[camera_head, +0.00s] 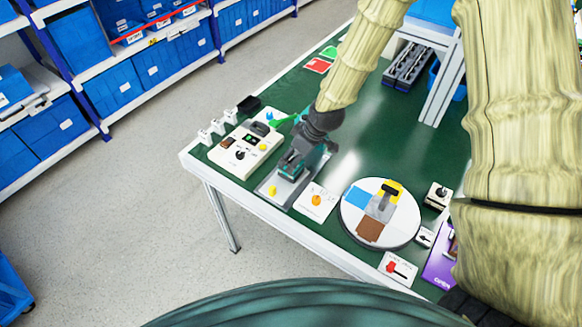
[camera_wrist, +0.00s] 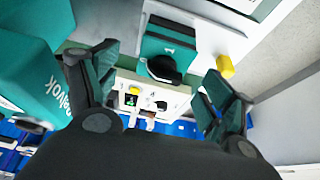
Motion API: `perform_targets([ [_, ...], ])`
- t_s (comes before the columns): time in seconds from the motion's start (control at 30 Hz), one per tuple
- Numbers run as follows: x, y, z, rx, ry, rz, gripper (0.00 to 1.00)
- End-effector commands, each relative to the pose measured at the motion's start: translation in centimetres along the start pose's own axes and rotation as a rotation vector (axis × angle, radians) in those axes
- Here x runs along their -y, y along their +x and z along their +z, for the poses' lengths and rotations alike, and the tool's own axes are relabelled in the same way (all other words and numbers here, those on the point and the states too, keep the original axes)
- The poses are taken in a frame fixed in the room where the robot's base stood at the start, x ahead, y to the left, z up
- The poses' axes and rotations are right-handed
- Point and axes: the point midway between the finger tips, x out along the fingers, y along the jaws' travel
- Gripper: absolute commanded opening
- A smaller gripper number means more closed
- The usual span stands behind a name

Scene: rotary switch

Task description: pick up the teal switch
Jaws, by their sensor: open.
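The teal switch (camera_head: 291,166) sits on a grey plate near the left front of the green table, partly covered by my gripper in the head view. In the wrist view the teal switch (camera_wrist: 168,38) shows as a teal block marked "1" with a rounded black knob. My gripper (camera_head: 311,146) is close above and beside the switch. In the wrist view my gripper (camera_wrist: 163,85) is open, with its two fingers spread on either side of the black knob. Nothing is held between them. I cannot tell whether a finger touches the switch.
A yellow button (camera_head: 272,190) sits on the same plate. A white control box (camera_head: 245,148) stands left of it. To the right are a panel with an orange knob (camera_head: 316,201) and a round turntable (camera_head: 350,222).

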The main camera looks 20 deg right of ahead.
Motion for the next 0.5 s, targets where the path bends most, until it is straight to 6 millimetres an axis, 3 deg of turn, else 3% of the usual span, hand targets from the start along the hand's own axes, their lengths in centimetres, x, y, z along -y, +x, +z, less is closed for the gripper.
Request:
perform_targets([
  [0.5, 0.4, 3.4, 0.6, 0.003, -0.001, -0.001, 0.82],
])
